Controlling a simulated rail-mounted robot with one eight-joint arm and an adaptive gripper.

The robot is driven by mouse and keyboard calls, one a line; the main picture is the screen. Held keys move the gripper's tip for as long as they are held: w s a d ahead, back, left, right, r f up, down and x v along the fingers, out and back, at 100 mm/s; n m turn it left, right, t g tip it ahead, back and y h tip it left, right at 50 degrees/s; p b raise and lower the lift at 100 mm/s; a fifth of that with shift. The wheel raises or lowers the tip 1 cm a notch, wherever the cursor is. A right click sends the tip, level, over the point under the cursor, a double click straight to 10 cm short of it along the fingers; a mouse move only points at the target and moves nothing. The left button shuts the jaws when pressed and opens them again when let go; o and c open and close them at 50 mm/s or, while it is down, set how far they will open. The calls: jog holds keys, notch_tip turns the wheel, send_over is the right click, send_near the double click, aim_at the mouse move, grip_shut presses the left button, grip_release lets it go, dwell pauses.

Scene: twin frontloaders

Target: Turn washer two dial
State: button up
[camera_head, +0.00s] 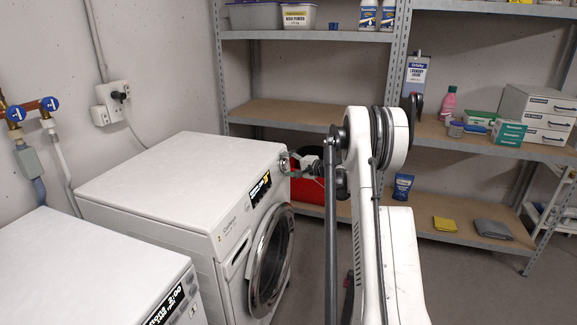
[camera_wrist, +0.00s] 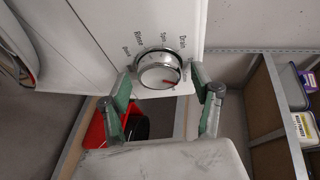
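The silver round dial (camera_wrist: 156,70) sits on the white front panel of the farther washer (camera_head: 180,175). Labels ring the dial, among them Rinse, Spin and Drain. Its red mark points to the lower right in the wrist view. My gripper (camera_wrist: 161,77) is open, with one green finger on each side of the dial. A gap shows between each finger and the dial's rim in that view; I cannot tell whether the tips reach past its face. In the head view my gripper (camera_head: 298,164) is at the panel's upper right, partly covering the dial (camera_head: 284,163).
A second white machine (camera_head: 90,265) stands nearer at the lower left. A red bin (camera_head: 307,190) stands behind my gripper. Metal shelving (camera_head: 330,115) with bottles and boxes lines the back wall. The round washer door (camera_head: 270,260) is below the panel.

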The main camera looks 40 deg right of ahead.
jog(key=v, duration=1.2)
jog(key=shift+a+r, duration=0.1)
dwell(0.4)
